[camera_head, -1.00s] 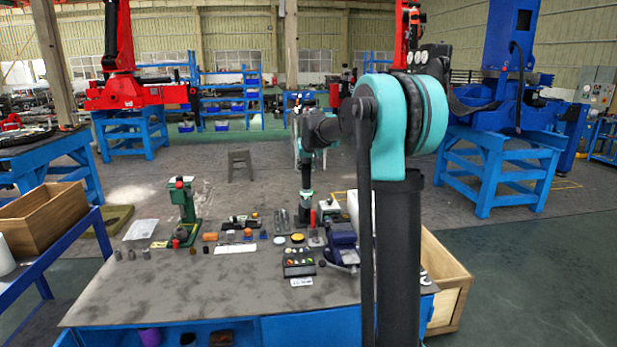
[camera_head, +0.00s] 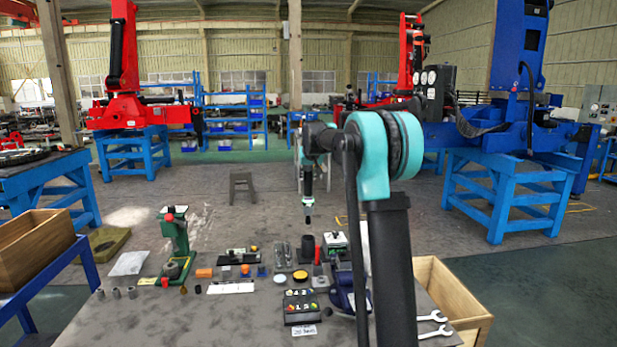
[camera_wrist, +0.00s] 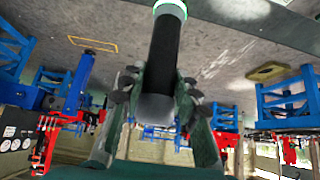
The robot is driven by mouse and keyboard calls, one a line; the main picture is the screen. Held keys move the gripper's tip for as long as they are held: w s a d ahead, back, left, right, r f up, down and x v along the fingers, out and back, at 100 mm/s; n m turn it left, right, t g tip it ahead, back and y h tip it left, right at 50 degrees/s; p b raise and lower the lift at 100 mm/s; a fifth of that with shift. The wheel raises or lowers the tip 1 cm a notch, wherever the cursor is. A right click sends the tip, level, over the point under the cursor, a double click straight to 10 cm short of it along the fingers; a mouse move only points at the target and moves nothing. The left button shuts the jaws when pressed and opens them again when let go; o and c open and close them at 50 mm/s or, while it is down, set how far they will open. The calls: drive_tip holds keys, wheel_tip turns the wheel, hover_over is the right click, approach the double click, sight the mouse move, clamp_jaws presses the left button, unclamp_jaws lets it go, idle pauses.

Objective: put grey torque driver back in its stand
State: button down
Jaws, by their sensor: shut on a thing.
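My gripper (camera_wrist: 157,92) is shut around a dark cylinder, the torque driver (camera_wrist: 165,50), seen large in the wrist view. A pale ring with a green edge shows at its far end. In the head view my gripper (camera_head: 308,202) hangs over the back of the workbench, and the dark end of the driver (camera_head: 308,217) shows as a small blur pointing down. A dark, round, cup-like holder (camera_head: 308,244) stands below it on the bench, apart from it. I cannot tell for certain whether this is the driver's stand.
Close by on the bench stand grey upright pieces (camera_head: 282,252), a red-topped piece (camera_head: 318,256), a blue vise (camera_head: 345,292) and a black tray of buttons (camera_head: 300,306). A green press (camera_head: 174,238) stands at the left.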

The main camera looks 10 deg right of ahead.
sight(308, 187)
drive_tip(key=shift+f, duration=0.1)
drive_tip(key=shift+f, duration=2.8)
drive_tip(key=shift+a+m+h, duration=0.15)
drive_tip(key=shift+m+h, duration=0.15)
drive_tip(key=shift+m, duration=0.4)
